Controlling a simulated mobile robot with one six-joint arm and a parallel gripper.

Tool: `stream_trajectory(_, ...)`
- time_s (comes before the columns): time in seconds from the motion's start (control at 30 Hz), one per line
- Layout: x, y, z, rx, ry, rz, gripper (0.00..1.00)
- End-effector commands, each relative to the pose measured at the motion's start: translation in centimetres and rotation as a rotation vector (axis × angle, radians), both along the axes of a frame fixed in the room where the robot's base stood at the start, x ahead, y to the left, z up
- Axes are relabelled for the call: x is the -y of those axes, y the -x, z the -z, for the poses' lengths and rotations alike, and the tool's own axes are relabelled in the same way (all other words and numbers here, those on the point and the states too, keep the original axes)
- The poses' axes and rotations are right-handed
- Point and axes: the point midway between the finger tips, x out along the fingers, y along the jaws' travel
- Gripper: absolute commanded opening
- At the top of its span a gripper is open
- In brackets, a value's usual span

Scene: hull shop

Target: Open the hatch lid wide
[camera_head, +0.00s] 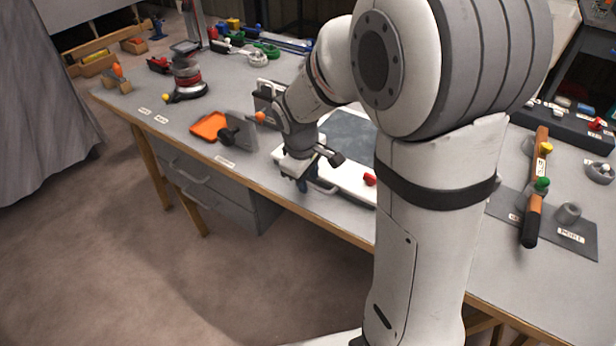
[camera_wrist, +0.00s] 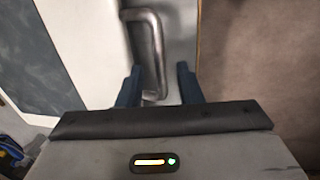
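A white panel with a dark grey inset, which looks like the hatch lid (camera_head: 348,180), lies flat or nearly flat on the bench; my arm hides part of it. In the wrist view the lid's white border (camera_wrist: 85,50) and dark inset (camera_wrist: 35,60) are at the left. A metal bar handle (camera_wrist: 157,45) runs along its bench-edge side. My gripper (camera_wrist: 158,82) is open, its blue fingers apart, with the handle's near end showing between them. Contact cannot be told. In the head view my gripper (camera_head: 303,185) points down at the lid's left front.
An orange tray (camera_head: 208,126) and a grey upright plate with a black knob (camera_head: 240,130) stand left of the lid. A red knob (camera_head: 370,179) is at its right. The wooden bench edge (camera_head: 340,233) runs close in front, with open floor beyond.

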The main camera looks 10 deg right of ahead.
Motion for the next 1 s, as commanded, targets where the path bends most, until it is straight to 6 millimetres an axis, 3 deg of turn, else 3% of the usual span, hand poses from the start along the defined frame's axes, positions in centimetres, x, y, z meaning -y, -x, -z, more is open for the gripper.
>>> stream_trajectory(0.17,0.00,0.01,-0.02,0.000,0.000,0.000,0.31)
stream_trajectory(0.53,0.06,0.01,-0.04,0.000,0.000,0.002,0.01)
stream_trajectory(1.0,0.06,-0.02,-0.13,0.000,-0.001,0.002,0.00)
